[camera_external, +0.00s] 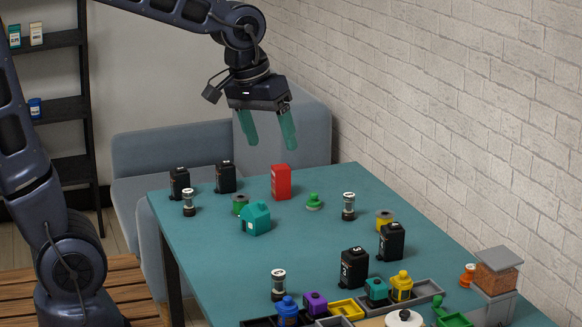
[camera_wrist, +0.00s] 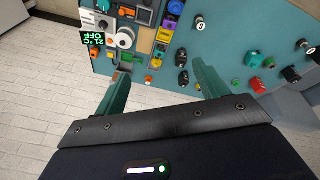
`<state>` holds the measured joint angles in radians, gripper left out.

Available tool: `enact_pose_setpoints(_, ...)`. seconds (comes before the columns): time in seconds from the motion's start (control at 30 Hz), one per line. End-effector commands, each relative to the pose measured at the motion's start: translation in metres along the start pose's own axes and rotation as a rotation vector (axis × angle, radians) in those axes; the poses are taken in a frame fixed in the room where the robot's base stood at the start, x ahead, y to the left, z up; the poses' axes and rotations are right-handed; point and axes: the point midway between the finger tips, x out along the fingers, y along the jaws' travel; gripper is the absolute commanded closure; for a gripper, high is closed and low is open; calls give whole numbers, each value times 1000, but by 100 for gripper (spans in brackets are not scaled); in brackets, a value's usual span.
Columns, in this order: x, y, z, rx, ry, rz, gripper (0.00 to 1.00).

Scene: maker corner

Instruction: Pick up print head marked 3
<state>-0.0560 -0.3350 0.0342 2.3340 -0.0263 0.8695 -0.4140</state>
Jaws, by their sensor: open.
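Several black blocks with small white marks stand on the teal table (camera_external: 310,240). One block (camera_external: 354,268) is near the front middle, another (camera_external: 391,241) behind it to the right, and two more (camera_external: 179,184), (camera_external: 225,177) are at the far left. Small dark cylinders with pale bands (camera_external: 348,206), (camera_external: 278,285), (camera_external: 189,203) stand among them. I cannot read which item bears a 3. My gripper (camera_external: 267,140) is open and empty, high above the far part of the table, with its fingers pointing down. Its two teal fingers also show apart in the wrist view (camera_wrist: 161,80).
A red box (camera_external: 281,182), a teal house (camera_external: 256,219) and green pieces such as a small one (camera_external: 314,202) stand mid-table. A compartment tray (camera_external: 428,291) with coloured pieces lies at the front. A brick wall (camera_external: 430,100) borders the right; a grey sofa (camera_external: 150,150) stands behind.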

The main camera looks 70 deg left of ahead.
Motion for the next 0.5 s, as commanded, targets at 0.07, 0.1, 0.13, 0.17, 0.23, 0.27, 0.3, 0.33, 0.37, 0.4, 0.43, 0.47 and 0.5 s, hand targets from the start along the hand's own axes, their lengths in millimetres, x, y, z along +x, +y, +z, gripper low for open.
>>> enact_pose_setpoints(0.07, 14, 3, -18, -63, -18, -10, 27)
enact_pose_setpoints(0.1, 20, 4, -26, -95, -24, -14, 27)
enact_pose_setpoints(0.13, 25, 5, -33, -118, -28, -18, 27)
enact_pose_setpoints(0.17, 30, 6, -39, -143, -32, -21, 27)
enact_pose_setpoints(0.23, 43, 7, -54, -198, -43, -30, 27)
enact_pose_setpoints(0.27, 48, 8, -59, -222, -47, -34, 27)
enact_pose_setpoints(0.3, 56, 8, -68, -253, -53, -39, 27)
enact_pose_setpoints(0.33, 62, 9, -74, -277, -57, -44, 27)
enact_pose_setpoints(0.37, 68, 9, -79, -301, -61, -48, 27)
enact_pose_setpoints(0.4, 76, 9, -87, -333, -65, -53, 27)
enact_pose_setpoints(0.43, 83, 9, -93, -356, -69, -58, 27)
enact_pose_setpoints(0.47, 90, 9, -99, -381, -73, -63, 27)
enact_pose_setpoints(0.5, 98, 8, -106, -412, -78, -69, 27)
